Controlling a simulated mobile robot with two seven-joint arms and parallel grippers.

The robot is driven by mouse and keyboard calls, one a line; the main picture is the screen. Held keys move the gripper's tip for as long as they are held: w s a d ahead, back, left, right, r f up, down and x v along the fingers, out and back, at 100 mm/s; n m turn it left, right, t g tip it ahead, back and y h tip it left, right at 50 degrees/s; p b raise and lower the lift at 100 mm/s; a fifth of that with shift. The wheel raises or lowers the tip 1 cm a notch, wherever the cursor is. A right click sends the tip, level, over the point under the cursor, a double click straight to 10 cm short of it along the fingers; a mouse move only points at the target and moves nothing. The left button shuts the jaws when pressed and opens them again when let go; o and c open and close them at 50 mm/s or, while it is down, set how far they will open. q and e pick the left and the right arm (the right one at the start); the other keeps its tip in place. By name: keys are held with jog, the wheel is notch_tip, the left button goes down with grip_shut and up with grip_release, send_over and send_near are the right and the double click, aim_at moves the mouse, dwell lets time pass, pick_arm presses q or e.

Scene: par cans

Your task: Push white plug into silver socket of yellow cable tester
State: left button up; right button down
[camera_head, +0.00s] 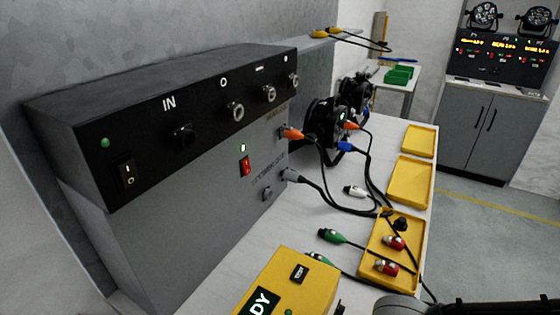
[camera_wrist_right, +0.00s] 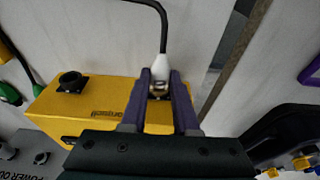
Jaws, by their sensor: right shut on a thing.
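The yellow cable tester (camera_head: 262,283) stands at the near edge of the bench in the head view, partly cut off by the frame. It also shows in the right wrist view (camera_wrist_right: 110,98). My right gripper (camera_wrist_right: 160,85) has its purple fingers shut on a white plug (camera_wrist_right: 161,66) with a black cable running up from it. The plug is over the tester's right part. A silvery ring shows between the fingers; I cannot tell whether it is the plug's tip or the silver socket. Contact is hidden by the fingers. My left gripper is not in view.
A black socket (camera_wrist_right: 72,80) sits on the tester's left part. Another white plug (camera_head: 355,190) and a green plug (camera_head: 331,236) lie on the bench. A yellow tray (camera_head: 369,255) holds red connectors. A grey rack unit (camera_head: 205,205) with plugged cables stands at left.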

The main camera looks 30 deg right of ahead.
jog(key=c, duration=0.6)
grip_release()
jog(key=shift+r, duration=0.1)
